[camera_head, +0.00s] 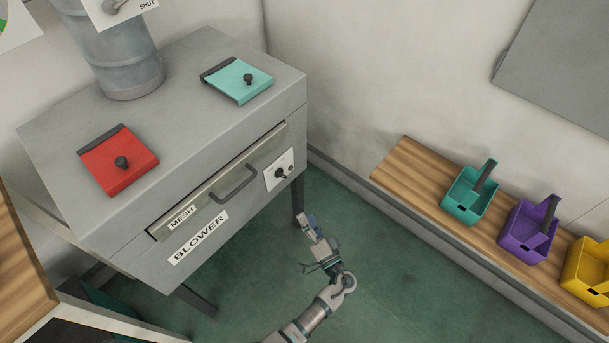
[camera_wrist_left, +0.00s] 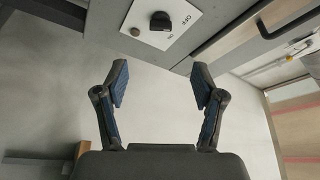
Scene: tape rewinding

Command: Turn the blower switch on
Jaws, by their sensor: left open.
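The blower (camera_head: 200,243) is a grey metal box on legs, labelled BLOWER. Its switch (camera_head: 280,174) is a black knob on a white plate at the right end of the front face. In the left wrist view the black knob (camera_wrist_left: 160,21) shows at the top, on a white plate with small OFF and ON lettering; I cannot tell which it points to. My left gripper (camera_head: 307,227) is below the switch, apart from it. In its wrist view the left gripper (camera_wrist_left: 161,82) has its fingers spread, with nothing between them. My right gripper is not in view.
A drawer marked MESH with a bar handle (camera_head: 235,183) sits left of the switch. Red (camera_head: 118,177) and teal (camera_head: 240,88) lids lie on top of the box. Teal (camera_head: 463,203), purple (camera_head: 520,240) and yellow (camera_head: 582,268) bins stand on a wooden bench at right. Green floor between is clear.

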